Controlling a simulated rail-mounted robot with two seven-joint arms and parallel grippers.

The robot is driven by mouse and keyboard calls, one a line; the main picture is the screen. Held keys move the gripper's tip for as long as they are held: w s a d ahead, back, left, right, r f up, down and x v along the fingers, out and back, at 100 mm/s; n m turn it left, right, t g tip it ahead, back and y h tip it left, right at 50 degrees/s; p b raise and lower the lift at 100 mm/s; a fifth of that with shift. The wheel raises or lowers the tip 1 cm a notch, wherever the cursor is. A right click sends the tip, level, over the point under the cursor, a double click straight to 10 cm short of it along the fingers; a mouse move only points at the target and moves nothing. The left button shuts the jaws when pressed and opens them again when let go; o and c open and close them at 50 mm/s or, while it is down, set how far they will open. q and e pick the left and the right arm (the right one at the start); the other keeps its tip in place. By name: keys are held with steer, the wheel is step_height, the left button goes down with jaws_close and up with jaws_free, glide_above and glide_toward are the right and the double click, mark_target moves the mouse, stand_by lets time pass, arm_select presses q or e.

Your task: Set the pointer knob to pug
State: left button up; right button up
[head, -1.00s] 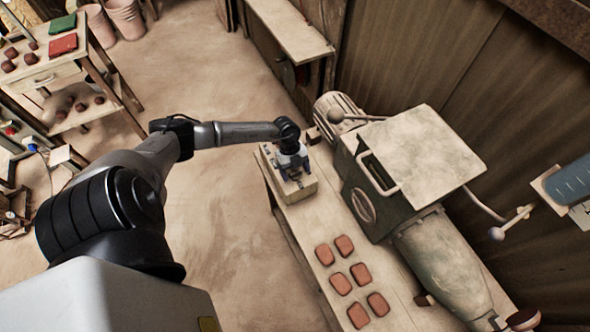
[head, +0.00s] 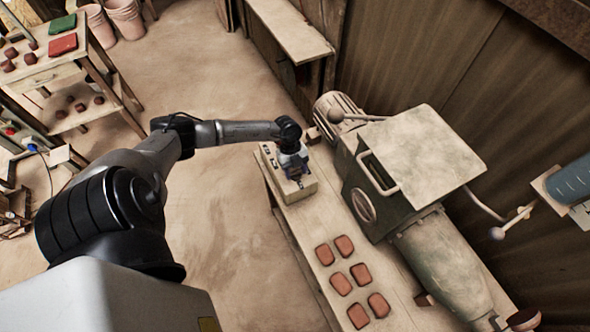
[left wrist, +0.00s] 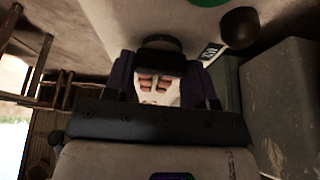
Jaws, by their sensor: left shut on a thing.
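The pale control box (head: 304,191) stands at the far end of the bench, with small dark labels on its top. My left gripper (head: 294,172) is low over the box top and hides the pointer knob in the head view. In the left wrist view, my gripper's purple-dark fingers (left wrist: 160,78) are shut on a dark piece (left wrist: 160,57), which looks like the pointer knob. A dark-and-white label (left wrist: 211,53) lies right of the fingers, its word too small to read surely. The knob's pointing direction is hidden. My right gripper is out of view.
A large press machine (head: 422,155) stands right of the box on the bench (head: 310,233). Several red-brown tiles (head: 341,284) lie nearer on the bench. A dark round knob (left wrist: 240,27) and a green part (left wrist: 208,2) show on the box. Open floor lies left.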

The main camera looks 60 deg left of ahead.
arm_select(q)
steer(key=m+g, duration=0.1)
steer(key=m, duration=0.1)
steer(key=m+b, duration=0.1)
steer(key=m, duration=0.2)
steer(key=shift+w+g+y, duration=0.15)
steer(key=shift+g+y, duration=0.25)
steer(key=m+g+y+b, duration=0.1)
steer(key=m, duration=0.3)
steer(key=shift+m, duration=0.3)
steer(key=m, duration=0.2)
steer(key=m+g+y+b, duration=0.1)
steer(key=m, duration=0.1)
steer(key=shift+d+y, duration=0.15)
steer(key=shift+y, duration=0.15)
steer(key=shift+m+y+b, duration=0.45)
steer(key=shift+m+y, duration=0.15)
steer(key=shift+m, duration=1.1)
steer(key=o, duration=0.9)
steer(key=shift+o, duration=0.2)
